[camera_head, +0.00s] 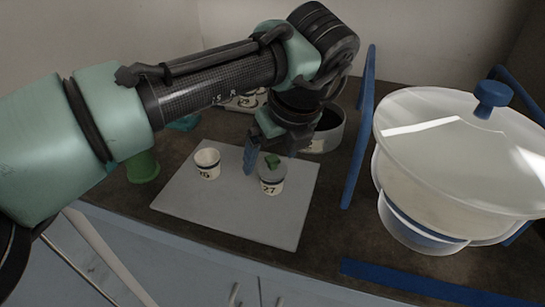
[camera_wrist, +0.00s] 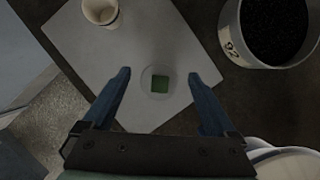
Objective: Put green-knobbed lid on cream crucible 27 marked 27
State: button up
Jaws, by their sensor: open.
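The cream crucible 27 (camera_head: 271,186) stands upright on a pale grey board, its "27" mark facing the head camera. The lid with a square green knob (camera_head: 272,161) sits on top of it. In the wrist view the knob (camera_wrist: 159,85) is at the middle of the round grey lid (camera_wrist: 148,82), which hides the crucible below. My gripper (camera_wrist: 163,80) is open, with its blue fingers on either side of the lid and apart from it. In the head view my gripper (camera_head: 270,155) is just above and around the knob.
An open cream crucible marked 26 (camera_head: 207,164) stands left on the board (camera_head: 225,212). A dark-filled round tin (camera_head: 327,130) stands behind. A blue upright frame (camera_head: 358,135) and a large clear-lidded vessel (camera_head: 425,190) are at right. A green cup (camera_head: 143,167) is at left.

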jog(key=p+v, duration=0.3)
jog(key=v, duration=0.9)
jog(key=shift+r, duration=0.2)
jog(key=shift+w, duration=0.1)
